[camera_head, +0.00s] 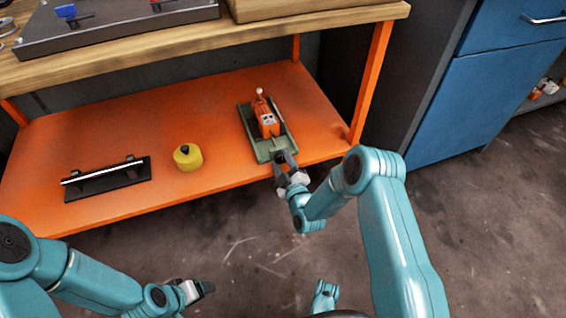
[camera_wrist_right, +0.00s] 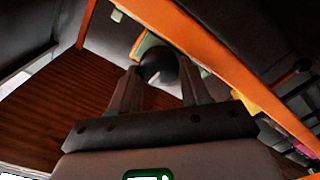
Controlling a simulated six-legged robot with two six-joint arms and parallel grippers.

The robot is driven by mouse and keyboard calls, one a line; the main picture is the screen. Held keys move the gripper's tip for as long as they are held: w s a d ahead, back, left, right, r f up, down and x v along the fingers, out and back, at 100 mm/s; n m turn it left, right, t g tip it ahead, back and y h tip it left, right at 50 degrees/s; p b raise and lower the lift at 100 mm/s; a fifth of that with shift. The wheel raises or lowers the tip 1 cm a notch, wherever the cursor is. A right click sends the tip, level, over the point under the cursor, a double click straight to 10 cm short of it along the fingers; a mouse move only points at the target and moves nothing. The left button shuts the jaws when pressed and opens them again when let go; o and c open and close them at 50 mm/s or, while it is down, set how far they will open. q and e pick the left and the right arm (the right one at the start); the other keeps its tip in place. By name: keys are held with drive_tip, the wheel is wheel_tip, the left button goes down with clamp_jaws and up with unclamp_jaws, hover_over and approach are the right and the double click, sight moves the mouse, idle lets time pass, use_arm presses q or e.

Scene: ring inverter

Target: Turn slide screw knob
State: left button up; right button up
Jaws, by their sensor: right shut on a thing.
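The slide screw device is a green tray-like base (camera_head: 267,150) with an orange block (camera_head: 267,119) on it, on the orange lower shelf. My right gripper (camera_head: 285,160) is at the near end of the base. In the right wrist view, my right gripper's fingers (camera_wrist_right: 159,70) are on either side of a dark round knob (camera_wrist_right: 157,62), and it is shut on that knob. In the head view the knob is hidden by the fingers. My left gripper (camera_head: 204,288) hangs low over the floor, away from the shelf; its jaw opening is unclear.
A yellow round container (camera_head: 187,158) and a black bracket with a light bar (camera_head: 105,179) stand on the orange shelf (camera_head: 215,120) to the left. The wooden bench top (camera_head: 240,35) lies above. An orange post (camera_head: 371,82) stands right of the device. A blue cabinet (camera_head: 475,105) is farther right.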

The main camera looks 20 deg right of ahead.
drive_tip(key=shift+r, duration=0.1)
drive_tip(key=o, duration=0.9)
drive_tip(key=shift+o, duration=0.8)
